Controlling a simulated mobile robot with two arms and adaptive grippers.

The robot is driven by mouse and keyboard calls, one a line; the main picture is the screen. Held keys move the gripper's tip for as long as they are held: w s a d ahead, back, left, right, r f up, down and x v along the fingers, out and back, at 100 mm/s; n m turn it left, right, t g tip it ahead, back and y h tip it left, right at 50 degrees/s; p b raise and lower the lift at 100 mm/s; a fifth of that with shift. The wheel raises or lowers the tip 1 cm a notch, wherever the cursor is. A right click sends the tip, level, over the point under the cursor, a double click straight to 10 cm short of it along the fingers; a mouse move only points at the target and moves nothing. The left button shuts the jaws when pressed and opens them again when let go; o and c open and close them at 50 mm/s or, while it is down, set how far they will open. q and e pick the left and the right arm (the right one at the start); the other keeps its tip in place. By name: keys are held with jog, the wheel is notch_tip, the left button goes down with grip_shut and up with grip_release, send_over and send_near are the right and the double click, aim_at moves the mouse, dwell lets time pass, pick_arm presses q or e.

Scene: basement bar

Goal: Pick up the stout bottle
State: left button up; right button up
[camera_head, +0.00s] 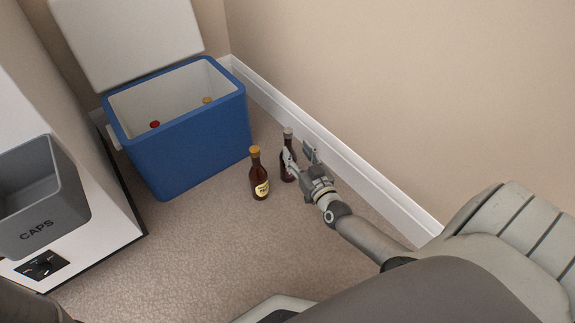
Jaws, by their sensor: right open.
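A very dark bottle with a pale tan cap (287,172) stands upright on the carpet near the wall; its label is not readable, and it looks like the stout. My right gripper (299,154) is open at this bottle, coming in from the lower right. One finger overlaps the bottle in the picture and hides part of it; I cannot tell whether they touch. A brown bottle with an orange cap and cream label (260,187) stands upright just to the left, apart from the gripper. My left gripper is not in view.
A blue cooler (190,150) with its white lid raised stands behind the bottles; a red cap and a tan cap show inside. A grey bin marked CAPS (38,228) is mounted on a white cabinet (105,222) at left. The wall's baseboard runs along the right. Carpet in front is clear.

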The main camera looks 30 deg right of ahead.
aim_at(290, 142)
jog(key=shift+w+d+f, duration=0.1)
jog(key=shift+w, duration=0.65)
jog(key=w+b, duration=0.3)
jog(key=w, duration=0.1)
jog(key=shift+d+b, duration=0.3)
jog(key=shift+b, duration=0.05)
jog(key=shift+w+d, duration=0.1)
jog(key=shift+w, duration=0.5)
jog(key=shift+r, duration=0.2)
jog(key=shift+c, duration=0.4)
grip_shut()
jog(key=shift+r, duration=0.1)
